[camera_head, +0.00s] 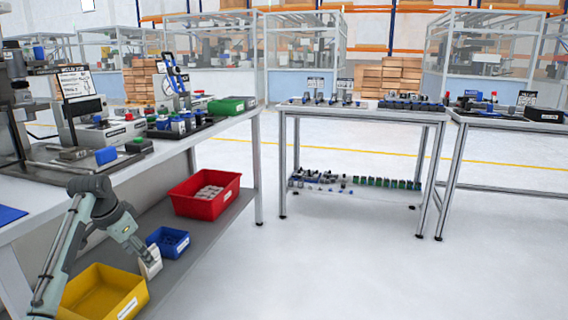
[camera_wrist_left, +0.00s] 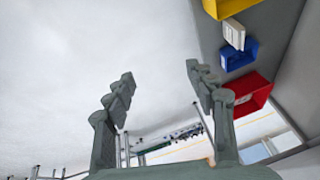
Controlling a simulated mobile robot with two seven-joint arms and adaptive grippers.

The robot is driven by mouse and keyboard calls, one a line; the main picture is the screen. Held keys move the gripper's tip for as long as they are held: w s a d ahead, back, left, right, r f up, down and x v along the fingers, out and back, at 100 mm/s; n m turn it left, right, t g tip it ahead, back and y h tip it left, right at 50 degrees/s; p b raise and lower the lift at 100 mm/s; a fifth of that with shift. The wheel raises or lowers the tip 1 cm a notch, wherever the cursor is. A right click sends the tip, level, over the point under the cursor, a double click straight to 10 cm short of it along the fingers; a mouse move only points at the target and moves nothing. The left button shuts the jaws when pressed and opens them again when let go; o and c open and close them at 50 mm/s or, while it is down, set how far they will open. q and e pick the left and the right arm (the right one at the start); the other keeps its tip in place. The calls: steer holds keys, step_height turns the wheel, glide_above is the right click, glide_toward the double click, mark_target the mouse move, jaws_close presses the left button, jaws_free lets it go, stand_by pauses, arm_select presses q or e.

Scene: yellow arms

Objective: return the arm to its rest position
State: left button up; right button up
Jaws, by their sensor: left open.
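My left arm comes in from the left in the head view. My left gripper (camera_head: 142,246) hangs in front of the workbench's lower shelf, close to a small white box in the picture. In the left wrist view, my left gripper (camera_wrist_left: 161,82) has its two grey-green fingers spread wide with nothing between them. The white box (camera_wrist_left: 234,34) lies apart from the fingers there, between the yellow and blue bins; it also shows in the head view (camera_head: 151,264). My right gripper is in neither view.
The lower shelf (camera_head: 215,212) holds a yellow bin (camera_head: 122,292), a blue bin (camera_head: 168,243) and a red bin (camera_head: 205,194). The workbench (camera_head: 40,188) above carries tools and fixtures. A middle table (camera_head: 361,113) stands further back. The floor on the right is clear.

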arm_select(q)
steer(key=s+d+f+m+g, duration=0.1)
steer(key=s+d+f, duration=0.15)
steer(key=f, duration=0.35)
steer(key=s+d+f+g, duration=0.1)
steer(key=s+f+g, duration=0.1)
steer(key=s+f, duration=0.3)
steer(key=w+a+r+n+t+y, duration=0.3)
steer(key=w+a+n+t+y, duration=0.25)
steer(key=w+a+n, duration=0.35)
steer(key=s+d+f+m+h, duration=0.25)
steer(key=s+d+f, duration=0.35)
steer(key=s+f, duration=0.4)
steer(key=s+d+f+g, duration=0.1)
steer(key=s+d+f, duration=0.2)
steer(key=s, duration=0.6)
steer(key=s+d+f+g, duration=0.1)
steer(key=s+d+f, duration=0.2)
steer(key=s, duration=0.7)
steer(key=s+d+f+m+g+h, duration=0.1)
steer(key=s+d+f+g, duration=0.1)
steer(key=s, duration=0.8)
steer(key=shift+d+f, duration=0.5)
steer(key=shift+f, duration=0.4)
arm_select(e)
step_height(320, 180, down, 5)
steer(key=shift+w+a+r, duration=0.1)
